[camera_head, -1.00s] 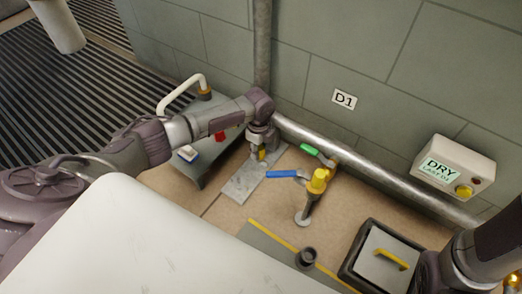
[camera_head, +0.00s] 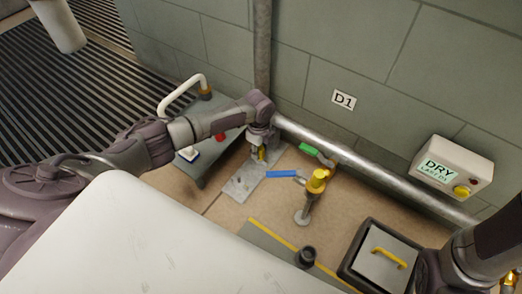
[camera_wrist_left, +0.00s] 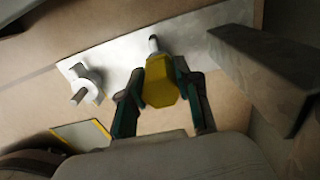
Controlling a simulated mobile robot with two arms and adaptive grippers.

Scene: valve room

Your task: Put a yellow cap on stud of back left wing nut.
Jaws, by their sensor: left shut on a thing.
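My left gripper (camera_head: 260,150) is over the back part of a grey metal plate (camera_head: 241,184) on the floor by the wall. In the left wrist view its two dark green fingers (camera_wrist_left: 160,98) are shut on a yellow cap (camera_wrist_left: 160,86). A pale stud (camera_wrist_left: 153,43) shows just beyond the cap; its lower part is hidden, and I cannot tell whether the cap touches it. A wing nut with its stud (camera_wrist_left: 82,88) stands on the plate to the left in the wrist view, uncapped. My right gripper is not in view; only part of that arm shows at the right edge.
A low grey bench (camera_head: 205,170) with a red item stands left of the plate. A valve with a blue handle (camera_head: 282,174) and yellow top (camera_head: 317,180) stands to the right. A pipe (camera_head: 380,173) runs along the wall. A dark bracket (camera_wrist_left: 270,65) is close right of the fingers.

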